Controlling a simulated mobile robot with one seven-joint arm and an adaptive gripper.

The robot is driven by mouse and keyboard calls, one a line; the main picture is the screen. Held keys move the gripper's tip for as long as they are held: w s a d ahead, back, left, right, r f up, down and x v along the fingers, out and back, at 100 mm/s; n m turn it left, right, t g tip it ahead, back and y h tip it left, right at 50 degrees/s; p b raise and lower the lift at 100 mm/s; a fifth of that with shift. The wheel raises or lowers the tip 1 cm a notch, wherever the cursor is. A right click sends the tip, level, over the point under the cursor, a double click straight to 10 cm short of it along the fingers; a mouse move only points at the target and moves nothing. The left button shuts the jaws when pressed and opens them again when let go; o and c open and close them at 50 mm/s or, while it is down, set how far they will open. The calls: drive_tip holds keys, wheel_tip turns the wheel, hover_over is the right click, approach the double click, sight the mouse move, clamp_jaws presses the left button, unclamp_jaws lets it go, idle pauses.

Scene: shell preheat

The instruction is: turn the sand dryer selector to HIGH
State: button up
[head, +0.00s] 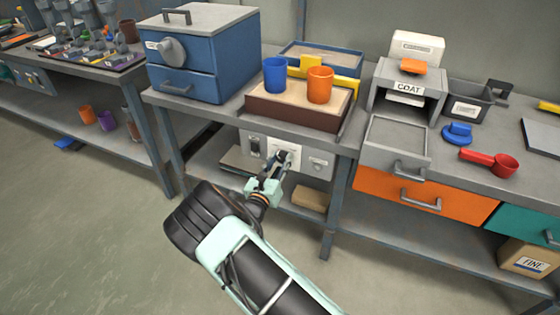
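A pale grey control panel (316,172) is mounted under the bench's front edge, below the sand tray. A dark switch shows at its left side and a small light fitting at its right. My gripper (283,157) is in front of the panel's middle, over a white plate. The fingers cover whatever control is there, so I cannot see a selector, its setting or a HIGH mark. I cannot tell whether the fingers touch it or are closed. No readable label names the sand dryer.
A brown-sided sand tray (290,118) holds a blue cup (275,75) and an orange cup (320,84) above the panel. An orange drawer (375,187) is right. A brown block (309,199) lies on the lower shelf.

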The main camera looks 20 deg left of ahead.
drive_tip(key=c, duration=0.4)
drive_tip(key=shift+c, duration=0.2)
drive_tip(key=shift+m, duration=0.4)
drive_tip(key=m+b, duration=0.1)
drive_tip(key=m, duration=0.2)
drive_tip(key=shift+d+f+m, duration=0.1)
drive_tip(key=shift+m, duration=0.2)
drive_tip(key=m+b, duration=0.1)
drive_tip(key=m, duration=0.3)
drive_tip(key=shift+f+m+t, duration=0.1)
drive_tip(key=shift+m+t, duration=0.2)
drive_tip(key=m+b, duration=0.2)
drive_tip(key=m, duration=0.3)
drive_tip(key=shift+f+m+h, duration=0.15)
drive_tip(key=shift+m+h, duration=0.15)
drive_tip(key=shift+m, duration=0.1)
drive_tip(key=shift+m+b, duration=1.1)
drive_tip(key=shift+m, duration=0.9)
drive_tip(key=shift+h, duration=0.3)
